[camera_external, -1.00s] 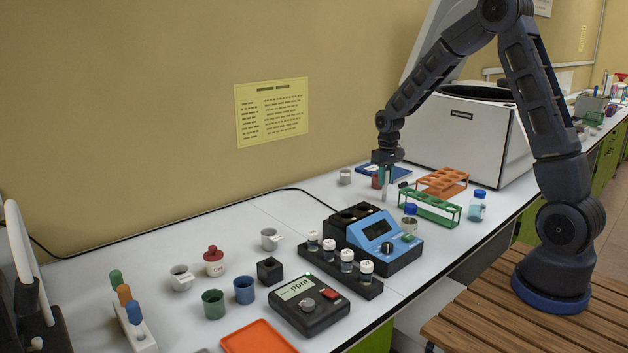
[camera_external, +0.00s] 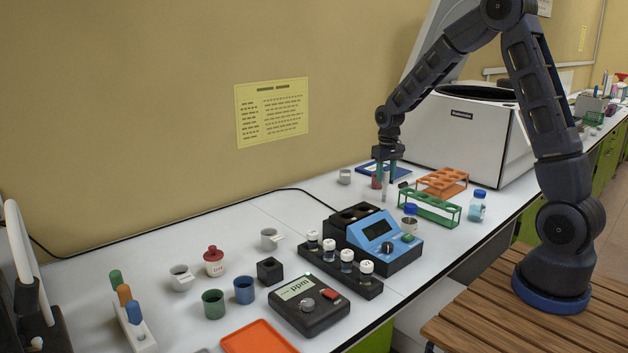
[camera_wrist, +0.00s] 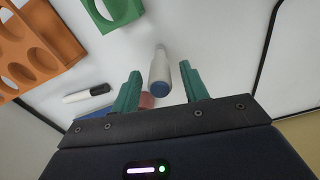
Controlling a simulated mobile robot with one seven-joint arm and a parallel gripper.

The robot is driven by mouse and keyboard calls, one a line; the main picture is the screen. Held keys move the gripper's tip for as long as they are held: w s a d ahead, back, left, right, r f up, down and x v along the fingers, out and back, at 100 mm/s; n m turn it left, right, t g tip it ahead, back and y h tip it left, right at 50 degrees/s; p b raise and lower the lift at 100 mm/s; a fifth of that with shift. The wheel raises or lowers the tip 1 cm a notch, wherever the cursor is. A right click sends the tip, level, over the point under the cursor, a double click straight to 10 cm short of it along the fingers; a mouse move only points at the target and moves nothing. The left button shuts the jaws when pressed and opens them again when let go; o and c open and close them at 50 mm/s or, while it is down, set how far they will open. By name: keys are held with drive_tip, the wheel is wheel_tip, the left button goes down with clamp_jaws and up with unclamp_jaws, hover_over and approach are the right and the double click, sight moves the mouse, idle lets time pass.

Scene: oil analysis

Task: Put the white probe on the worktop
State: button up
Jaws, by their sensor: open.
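A slim pale cylinder with a blue end, which I take to be the white probe (camera_wrist: 159,65), shows in the wrist view between my gripper's two green fingers (camera_wrist: 160,92), with gaps on both sides. In the external view the probe (camera_external: 385,193) stands roughly upright below and between the fingertips of my gripper (camera_external: 386,180). My gripper is open and points down at the white worktop (camera_external: 330,188). The probe's lower end seems to be at the worktop, but contact is too small to be sure.
An orange rack (camera_external: 442,181) and a green rack (camera_external: 430,208) stand right of the gripper. A blue-capped bottle (camera_external: 478,208) is beyond. A dark-capped white marker (camera_wrist: 90,95) lies nearby. A grey cup (camera_external: 345,177) stands left. The blue meter (camera_external: 378,235) is in front.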

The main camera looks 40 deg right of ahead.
wheel_tip(320, 180, up, 10)
drive_tip(key=shift+f, duration=0.1)
drive_tip(key=s+a+r+n+t, duration=0.1)
drive_tip(key=s+a+r, duration=0.1)
drive_tip(key=s+r, duration=0.6)
drive_tip(key=s+a+r+t, duration=0.1)
drive_tip(key=s+r, duration=0.5)
drive_tip(key=s, duration=0.4)
drive_tip(key=s+a+t, duration=0.1)
drive_tip(key=s+t, duration=0.1)
drive_tip(key=s, duration=1.7)
drive_tip(key=shift+s+a+r+n+t, duration=0.15)
drive_tip(key=shift+s+a+n+t, duration=0.15)
drive_tip(key=shift+s+n, duration=0.1)
